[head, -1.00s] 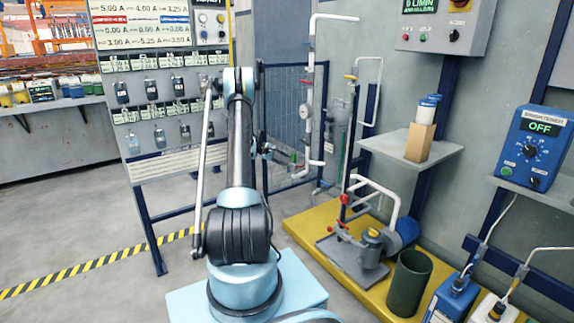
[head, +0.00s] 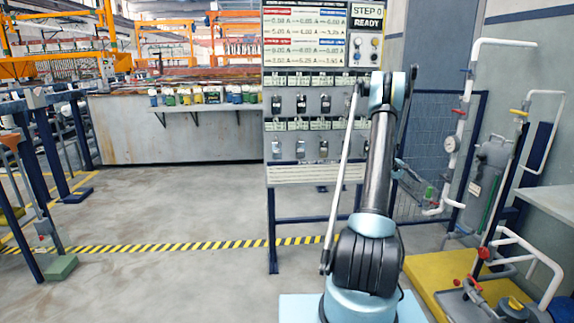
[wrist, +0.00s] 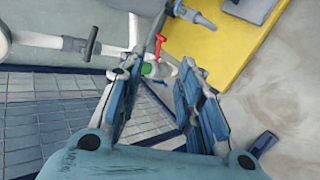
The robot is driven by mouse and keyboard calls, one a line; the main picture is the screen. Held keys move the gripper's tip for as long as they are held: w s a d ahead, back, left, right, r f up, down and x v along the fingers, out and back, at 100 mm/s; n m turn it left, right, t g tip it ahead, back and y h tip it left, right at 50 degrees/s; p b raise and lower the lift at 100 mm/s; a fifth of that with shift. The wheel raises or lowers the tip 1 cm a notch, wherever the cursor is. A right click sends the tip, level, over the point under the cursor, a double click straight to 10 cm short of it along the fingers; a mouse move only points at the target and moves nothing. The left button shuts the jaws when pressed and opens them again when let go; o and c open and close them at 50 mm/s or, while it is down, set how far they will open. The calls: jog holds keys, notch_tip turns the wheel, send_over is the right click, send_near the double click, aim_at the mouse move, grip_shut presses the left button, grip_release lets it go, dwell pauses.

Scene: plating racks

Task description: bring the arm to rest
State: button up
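My arm (head: 378,160) stands folded upright in the head view, its light blue elbow at the top in front of the panel board's right edge. My gripper (head: 408,178) is small there, partly hidden behind the arm, in front of the mesh fence. In the wrist view my gripper (wrist: 160,80) has its two blue-grey fingers apart, with nothing held between them. Pipework with a red handle and a green part shows behind the gap.
A panel board (head: 315,110) with meters and hanging tags stands behind the arm. White pipework (head: 462,130) and a yellow platform (head: 440,270) are at the right. A long bench (head: 175,135) is at the back left. Open floor with a striped line (head: 170,246) lies left.

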jog(key=s+a+r+t+y, duration=0.1)
jog(key=s+a+r, duration=0.3)
jog(key=a+r, duration=0.3)
jog(key=s+a+r+y, duration=0.2)
jog(key=s+a+r, duration=0.2)
jog(key=a+r, duration=0.25)
jog(key=s+a+r+m+t+y, duration=0.15)
jog(key=s+a+r, duration=0.35)
jog(key=s+a, duration=0.7)
jog(key=s+a+f+y, duration=0.1)
jog(key=s+a+y, duration=0.1)
jog(key=s+a, duration=0.55)
jog(key=s+a+y, duration=0.1)
jog(key=s+a, duration=0.4)
jog(key=s, duration=0.6)
jog(key=s+a+f+y, duration=0.1)
jog(key=s+a+f, duration=0.3)
jog(key=s, duration=0.3)
jog(key=s+a+f+m+y, duration=0.1)
jog(key=s+a+f+y, duration=0.1)
jog(key=s+a+f, duration=0.2)
jog(key=s, duration=0.3)
jog(key=shift+a+f, duration=0.35)
